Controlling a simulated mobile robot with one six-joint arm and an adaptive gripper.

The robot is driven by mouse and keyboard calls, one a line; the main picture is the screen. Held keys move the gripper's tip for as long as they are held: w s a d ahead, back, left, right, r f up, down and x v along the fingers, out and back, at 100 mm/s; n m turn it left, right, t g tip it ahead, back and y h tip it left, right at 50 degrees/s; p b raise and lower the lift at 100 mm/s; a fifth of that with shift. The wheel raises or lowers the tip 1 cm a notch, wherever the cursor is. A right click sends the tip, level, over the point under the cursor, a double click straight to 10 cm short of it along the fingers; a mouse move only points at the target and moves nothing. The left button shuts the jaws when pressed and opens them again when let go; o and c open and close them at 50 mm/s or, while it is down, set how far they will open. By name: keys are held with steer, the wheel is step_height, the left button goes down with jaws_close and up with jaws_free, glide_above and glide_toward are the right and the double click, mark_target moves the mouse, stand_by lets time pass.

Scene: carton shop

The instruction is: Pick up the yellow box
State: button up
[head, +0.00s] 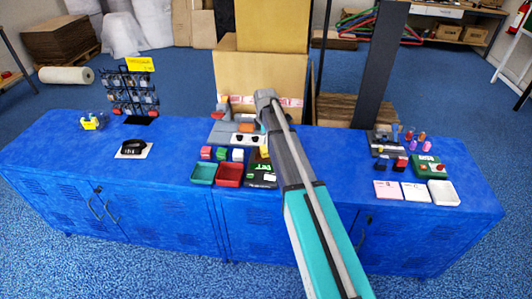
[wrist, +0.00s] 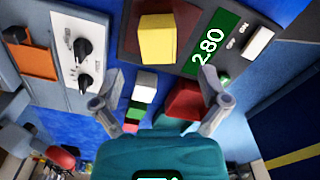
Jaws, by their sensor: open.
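The yellow box (wrist: 157,40) sits on the dark reddish plate of a scale (wrist: 190,22), near the top of the wrist view. The scale's green display reads 2.80. In the head view the yellow box (head: 264,152) is small, beside my arm, at the back of the scale (head: 262,170). My gripper (wrist: 160,98) is open, its two fingers spread apart with nothing held. In the wrist picture the yellow box lies above the fingertips, not between them. My arm hides much of the gripper in the head view.
A white box (wrist: 145,84), a green box (wrist: 136,107) and a red box (wrist: 130,125) stand in a row. A red tray (head: 229,174) and a green tray (head: 204,173) are in front. A two-knob panel (wrist: 80,48) stands close by. The blue counter (head: 180,190) has free room left.

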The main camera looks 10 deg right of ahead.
steer(key=shift+f, duration=0.1)
steer(key=shift+w+d+f+b, duration=0.1)
steer(key=shift+f+b, duration=2.45)
steer(key=shift+b, duration=0.1)
steer(key=shift+c, duration=0.2)
steer(key=c, duration=1.2)
steer(key=shift+r, duration=0.2)
steer(key=shift+r+p, duration=0.95)
steer(key=shift+p, duration=0.2)
steer(key=s+a+r+p, duration=0.1)
steer(key=s+r+p, duration=0.9)
steer(key=s, duration=0.4)
steer(key=shift+r+p, duration=0.4)
